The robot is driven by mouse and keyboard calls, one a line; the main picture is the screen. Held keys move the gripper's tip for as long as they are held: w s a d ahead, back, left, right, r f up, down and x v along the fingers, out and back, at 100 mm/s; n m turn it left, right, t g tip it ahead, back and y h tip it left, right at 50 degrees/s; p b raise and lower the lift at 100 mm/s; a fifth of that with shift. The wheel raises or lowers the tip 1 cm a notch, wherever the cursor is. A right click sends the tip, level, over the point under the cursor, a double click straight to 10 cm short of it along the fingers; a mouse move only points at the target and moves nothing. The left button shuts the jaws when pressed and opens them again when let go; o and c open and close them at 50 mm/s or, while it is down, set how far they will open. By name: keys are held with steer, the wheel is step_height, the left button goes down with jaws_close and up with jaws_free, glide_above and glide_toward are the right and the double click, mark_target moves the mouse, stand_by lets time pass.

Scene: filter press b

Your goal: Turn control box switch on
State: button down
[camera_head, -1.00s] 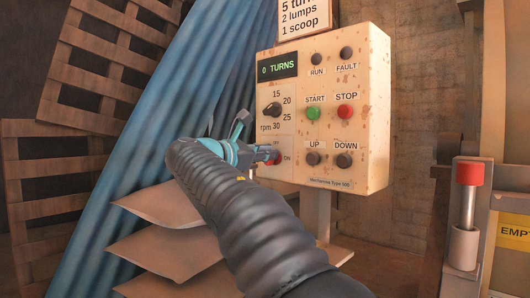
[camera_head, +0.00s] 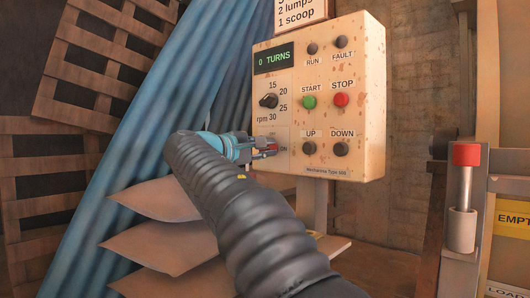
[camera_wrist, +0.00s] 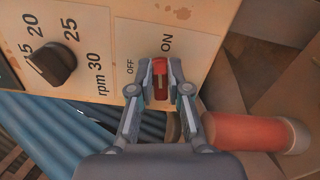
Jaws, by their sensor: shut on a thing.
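The control box (camera_head: 355,110) is a cream, rust-spotted panel with a display reading "0 TURNS". Its red switch (camera_wrist: 160,80) sits at the lower left of the panel, between the OFF and ON labels in the wrist view. My gripper (camera_wrist: 161,92) is shut on the red switch, with a finger on each side of it. In the head view my gripper (camera_head: 268,147) reaches the panel from the left and partly covers the switch and its labels. Which way the switch is set I cannot tell.
Close to the switch are the rpm dial (camera_head: 268,101), green START button (camera_head: 310,102), red STOP button (camera_head: 342,100) and UP button (camera_head: 309,148). Stacked sacks (camera_head: 165,225) lie below my arm. A red-topped lever (camera_head: 465,175) stands at right.

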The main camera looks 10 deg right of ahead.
steer(key=shift+f+m+b, duration=0.2)
steer(key=shift+m+b, duration=0.25)
steer(key=shift+m, duration=0.65)
steer(key=c, duration=1.1)
jaws_free()
steer(key=v, duration=1.2)
